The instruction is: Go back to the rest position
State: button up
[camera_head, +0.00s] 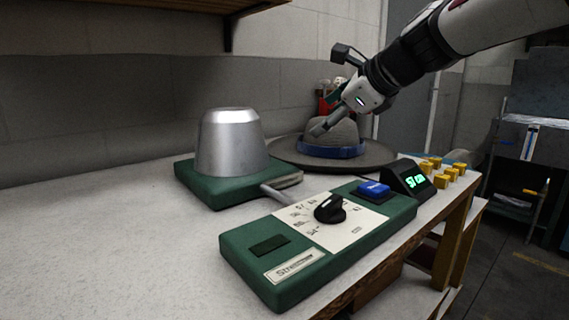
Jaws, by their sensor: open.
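My gripper (322,128) is at the end of my arm, which reaches in from the upper right. It is open, and its fingers are at the crown of a grey hat (348,131) with a blue band and a wide brim. I cannot tell whether the fingers touch the hat. The hat rests on the back of the table. The hat press stands to the left, with a silver metal dome (231,145) on a green base (222,190). In front is a green control box (262,252) with a black knob (329,209), a blue button (373,188) and a lit display (411,180).
Several small yellow blocks (437,179) stand at the table's right edge. The pale tabletop (110,250) is clear at the front left. A wooden shelf (150,18) hangs above on the wall. Red items (327,98) stand behind the hat. A blue-grey rack (530,150) is at the far right.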

jog(key=s+a+f+n+g, duration=0.1)
jog(key=s+n, duration=0.3)
jog(key=s, duration=0.3)
jog(key=s+a+f+n+g+p, duration=0.1)
jog(key=s+a+f+n, duration=0.1)
jog(key=s+n, duration=0.3)
jog(key=s+a+f+n+g+h, duration=0.1)
jog(key=s+n, duration=0.4)
jog(key=s, duration=0.5)
jog(key=shift+a+f+g, duration=0.35)
jog(key=shift+a+g, duration=0.1)
jog(key=shift+g, duration=0.15)
jog(key=s+d+f+n+g+h+b, duration=0.1)
jog(key=s+d+f+n+g+h, duration=0.2)
jog(key=s+f, duration=0.35)
jog(key=s+d+f+n+g, duration=0.1)
jog(key=s+d+f+n, duration=0.2)
jog(key=s+d+f, duration=0.3)
jog(key=s+d+f+n+g+h+b, duration=0.1)
jog(key=s+d+f+n+g+h, duration=0.15)
jog(key=s+f, duration=0.5)
notch_tip(320, 180, up, 38)
jog(key=t+y+p, duration=0.1)
jog(key=t+p, duration=0.3)
jog(key=p, duration=3)
jog(key=shift+s+d+f+t+p, duration=0.15)
jog(key=shift+s+d+t+p, duration=0.15)
jog(key=shift+s+d+t, duration=0.05)
jog(key=shift+n, duration=0.25)
